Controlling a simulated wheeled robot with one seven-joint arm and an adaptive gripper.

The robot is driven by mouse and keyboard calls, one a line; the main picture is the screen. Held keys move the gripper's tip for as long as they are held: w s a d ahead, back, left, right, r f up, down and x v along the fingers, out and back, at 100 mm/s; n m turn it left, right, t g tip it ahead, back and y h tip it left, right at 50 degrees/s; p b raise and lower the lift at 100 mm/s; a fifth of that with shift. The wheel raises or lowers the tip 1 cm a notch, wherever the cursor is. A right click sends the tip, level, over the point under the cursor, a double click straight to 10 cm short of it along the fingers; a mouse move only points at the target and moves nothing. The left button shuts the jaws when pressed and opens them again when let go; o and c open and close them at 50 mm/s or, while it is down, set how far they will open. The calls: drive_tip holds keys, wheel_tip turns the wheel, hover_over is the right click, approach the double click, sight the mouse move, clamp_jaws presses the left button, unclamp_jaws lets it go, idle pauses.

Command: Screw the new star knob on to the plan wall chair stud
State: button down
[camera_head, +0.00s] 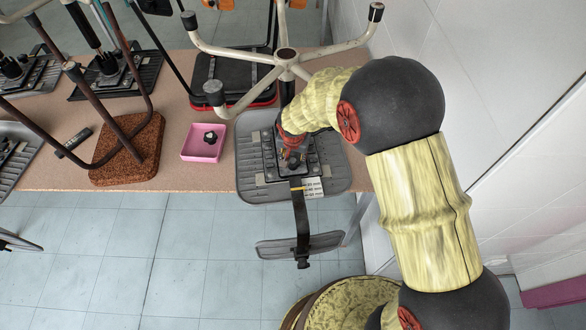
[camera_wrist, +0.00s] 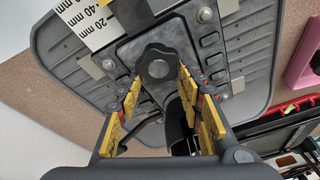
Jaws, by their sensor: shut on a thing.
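The upturned grey chair seat (camera_head: 255,188) lies at the bench's right end, with a metal mechanism plate and a dark back bar (camera_head: 299,215). My gripper (camera_head: 290,155) reaches down over this plate. In the wrist view, my gripper (camera_wrist: 160,76) is shut on a black star knob (camera_wrist: 158,63), with one yellow-padded finger on each side. The knob is over the plate, near the back bar (camera_wrist: 128,12). The stud is hidden behind the knob, and I cannot tell whether the threads are engaged.
A pink tray (camera_head: 190,154) holding another dark knob (camera_head: 210,137) sits left of the seat. A pale five-arm chair base (camera_head: 240,55) rises close behind my gripper. A white scale label (camera_head: 313,188) lies beside the back bar. A white wall (camera_head: 480,100) is on the right.

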drive_tip(key=shift+s+d+f+m+h+b, duration=0.1)
drive_tip(key=shift+s+f+m+h+b, duration=0.2)
drive_tip(key=shift+m+b, duration=0.95)
drive_tip(key=shift+w+b, duration=0.1)
drive_tip(key=shift+b, duration=1)
drive_tip(key=shift+m+b, duration=0.25)
drive_tip(key=shift+b, duration=0.15)
drive_tip(key=shift+r, duration=0.2)
drive_tip(key=shift+f+m+h+b, duration=0.15)
drive_tip(key=shift+m+h+b, duration=0.15)
drive_tip(key=shift+m+b, duration=0.4)
drive_tip(key=c, duration=1.2)
unclamp_jaws()
drive_tip(key=shift+r, duration=0.25)
drive_tip(key=shift+o, duration=0.6)
drive_tip(key=shift+w, duration=0.1)
